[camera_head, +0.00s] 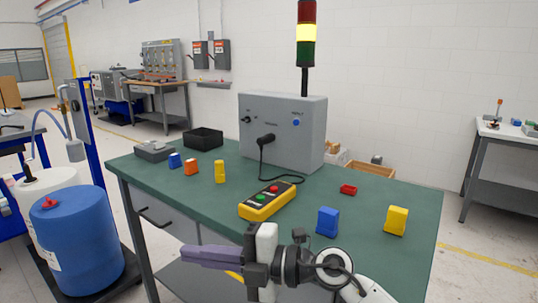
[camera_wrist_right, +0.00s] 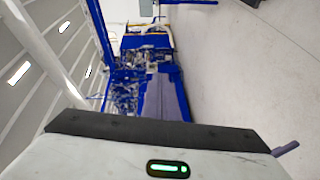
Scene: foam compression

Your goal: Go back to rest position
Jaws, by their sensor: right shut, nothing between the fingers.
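My right gripper (camera_head: 190,253) is in front of the green-topped table (camera_head: 180,213) in the head view, near its front edge. Its purple-grey fingers point left and are closed together with nothing between them. A finger also shows in the right wrist view (camera_wrist_right: 165,98), against distant blue equipment and pale floor. My left gripper is in neither view.
On the table stand a grey control box (camera_head: 283,132) with a signal tower (camera_head: 306,35), a yellow button pendant (camera_head: 267,202), a black bin (camera_head: 203,138), and several blue, orange, yellow and red pieces. A blue drum (camera_head: 77,240) stands left of the table.

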